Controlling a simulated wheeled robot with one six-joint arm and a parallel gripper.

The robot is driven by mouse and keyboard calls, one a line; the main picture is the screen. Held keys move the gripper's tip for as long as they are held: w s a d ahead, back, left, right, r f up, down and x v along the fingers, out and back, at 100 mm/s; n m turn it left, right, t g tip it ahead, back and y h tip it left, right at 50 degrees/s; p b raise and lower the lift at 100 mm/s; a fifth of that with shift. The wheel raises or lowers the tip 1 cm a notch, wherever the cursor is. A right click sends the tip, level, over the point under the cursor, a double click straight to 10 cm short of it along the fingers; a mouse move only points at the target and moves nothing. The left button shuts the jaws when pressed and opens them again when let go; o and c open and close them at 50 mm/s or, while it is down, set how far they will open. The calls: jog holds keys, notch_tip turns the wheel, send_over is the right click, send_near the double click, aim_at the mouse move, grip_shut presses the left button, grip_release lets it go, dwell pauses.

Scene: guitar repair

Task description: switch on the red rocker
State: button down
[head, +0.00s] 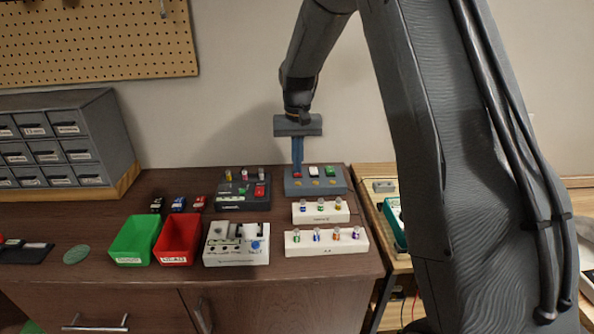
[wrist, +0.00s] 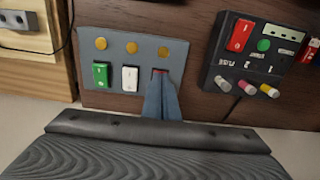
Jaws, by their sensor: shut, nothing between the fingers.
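A grey-blue switch panel (head: 316,187) lies on the brown bench at the back right. It carries a white rocker (head: 313,171), a green rocker (head: 329,171) and a red rocker (wrist: 160,71) in a row, with round yellow dots in front of them. My gripper (head: 297,166) points down at the row's left end, fingers shut and empty.
A black box (head: 243,194) with another red rocker (head: 260,190) and coloured knobs stands left of the panel. White racks (head: 320,218) with small bottles stand in front. Green (head: 118,241) and red (head: 164,241) bins stand at left.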

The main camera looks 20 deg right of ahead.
notch_tip(320, 180, up, 7)
jog(key=p, duration=0.4)
jog(key=shift+p, duration=0.4)
dwell(0.4)
